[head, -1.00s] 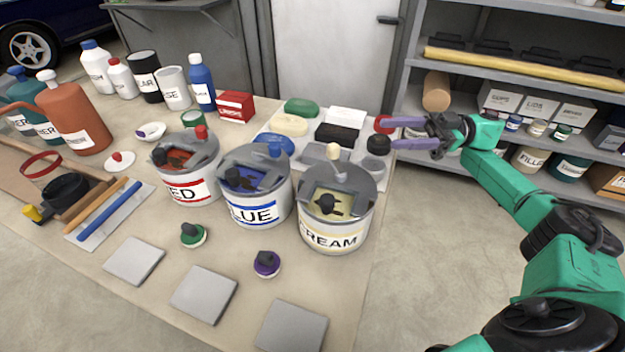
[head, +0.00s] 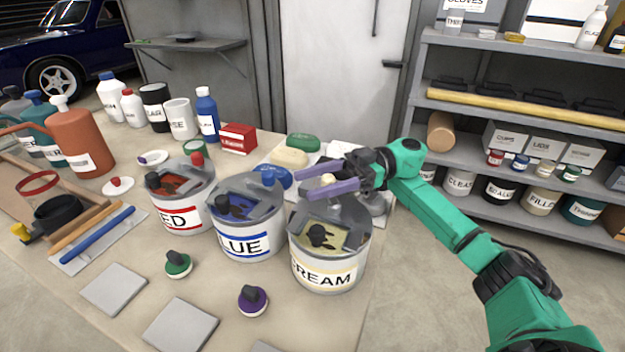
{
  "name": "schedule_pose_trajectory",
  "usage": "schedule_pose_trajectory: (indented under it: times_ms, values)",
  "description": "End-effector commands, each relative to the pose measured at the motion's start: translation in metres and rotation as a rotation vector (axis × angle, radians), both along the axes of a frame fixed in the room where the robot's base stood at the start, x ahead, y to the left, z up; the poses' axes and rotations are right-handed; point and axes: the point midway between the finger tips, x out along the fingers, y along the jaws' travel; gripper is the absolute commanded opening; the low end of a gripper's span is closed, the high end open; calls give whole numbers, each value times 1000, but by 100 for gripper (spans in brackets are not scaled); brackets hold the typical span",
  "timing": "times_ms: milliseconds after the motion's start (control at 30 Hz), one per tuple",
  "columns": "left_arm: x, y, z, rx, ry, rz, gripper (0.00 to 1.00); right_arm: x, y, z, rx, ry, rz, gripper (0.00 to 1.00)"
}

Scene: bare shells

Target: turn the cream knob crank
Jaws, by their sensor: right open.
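The cream can (head: 325,278) stands at the right end of the row of cans on the bench, its open lid showing pale cream paint with a dark stirrer. Its crank carries a round cream knob (head: 328,179) at the back of the lid. My right gripper (head: 304,183) reaches in from the right over the back of the cream can. Its two purple fingers are open, and the knob shows between them in this view. I cannot tell whether either finger touches it. My left gripper is not in view.
The blue can (head: 245,245) stands close to the left of the cream can, and the red can (head: 183,217) is beyond it. A purple-rimmed knob (head: 252,299) and grey tiles (head: 181,324) lie in front. Shelves (head: 500,95) stand behind right.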

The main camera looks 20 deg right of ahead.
Motion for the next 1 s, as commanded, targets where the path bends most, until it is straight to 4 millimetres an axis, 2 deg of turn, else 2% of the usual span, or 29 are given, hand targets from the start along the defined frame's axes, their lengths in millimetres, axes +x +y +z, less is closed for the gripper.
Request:
schedule_pose_trajectory:
  times_ms: [267, 300, 433, 467, 767, 1000]
  values:
    - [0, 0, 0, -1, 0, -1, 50, 0, 6, 0, 0, 1, -1, 61]
    - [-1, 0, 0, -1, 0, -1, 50, 0, 6, 0, 0, 1, -1, 57]
    - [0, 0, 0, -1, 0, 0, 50, 0, 6, 0, 0, 1, -1, 7]
    - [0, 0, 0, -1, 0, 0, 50, 0, 6, 0, 0, 1, -1, 0]
    - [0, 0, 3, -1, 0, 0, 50, 0, 5, 0, -1, 1, -16, 0]
    - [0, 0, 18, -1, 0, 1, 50, 1, 1, 2, -3, 5, -104, 0]
